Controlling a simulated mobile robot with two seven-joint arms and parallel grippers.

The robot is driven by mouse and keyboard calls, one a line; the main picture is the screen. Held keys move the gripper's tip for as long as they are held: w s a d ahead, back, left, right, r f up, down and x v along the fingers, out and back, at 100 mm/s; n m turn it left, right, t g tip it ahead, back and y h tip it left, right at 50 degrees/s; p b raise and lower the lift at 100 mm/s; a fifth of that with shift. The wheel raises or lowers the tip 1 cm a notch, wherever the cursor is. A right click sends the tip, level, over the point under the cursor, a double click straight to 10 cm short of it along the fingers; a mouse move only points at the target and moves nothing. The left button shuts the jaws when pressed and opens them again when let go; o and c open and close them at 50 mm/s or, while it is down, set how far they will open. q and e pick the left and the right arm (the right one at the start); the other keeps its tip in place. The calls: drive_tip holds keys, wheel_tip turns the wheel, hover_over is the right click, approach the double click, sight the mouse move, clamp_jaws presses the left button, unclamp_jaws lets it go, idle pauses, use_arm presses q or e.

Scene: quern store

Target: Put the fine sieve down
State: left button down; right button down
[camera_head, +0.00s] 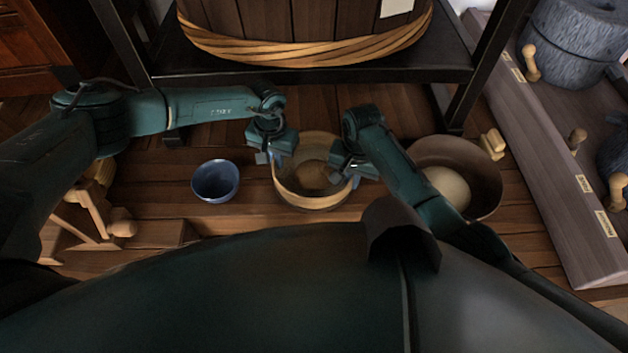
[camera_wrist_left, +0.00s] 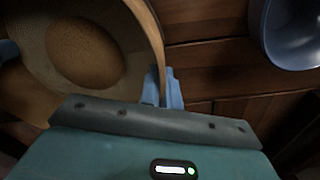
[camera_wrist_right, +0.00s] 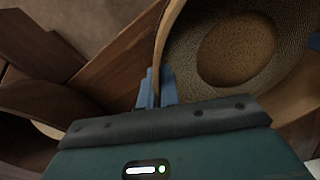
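The fine sieve (camera_head: 309,200) is a round pale wooden hoop with a mesh and a brown round patch in its middle. It is in the centre of the head view, roughly level. My left gripper (camera_head: 277,152) is shut on the left side of its rim; in the left wrist view (camera_wrist_left: 164,88) the fingers pinch the hoop. My right gripper (camera_head: 352,166) is shut on the right side of the rim, as the right wrist view (camera_wrist_right: 157,88) also shows. Whether its underside touches the plank floor is hidden.
A blue bowl (camera_head: 215,181) stands on the floor left of the sieve. A wide brown bowl (camera_head: 484,165) with a pale round mass (camera_head: 449,187) inside is to the right. A large wooden tub (camera_head: 262,22) stands on a dark rack behind. A plank bench (camera_head: 545,150) with grey stones is far right.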

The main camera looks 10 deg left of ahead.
use_arm(q)
drive_tip(key=c, duration=2)
unclamp_jaws()
use_arm(e)
drive_tip(key=c, duration=2)
unclamp_jaws()
drive_tip(key=shift+d+f, duration=0.1)
use_arm(q)
drive_tip(key=o, duration=0.4)
use_arm(e)
drive_tip(key=o, duration=0.4)
use_arm(q)
wheel_tip(320, 180, up, 12)
drive_tip(key=shift+f, duration=0.1)
use_arm(e)
wheel_tip(320, 180, up, 12)
drive_tip(key=shift+r, duration=0.1)
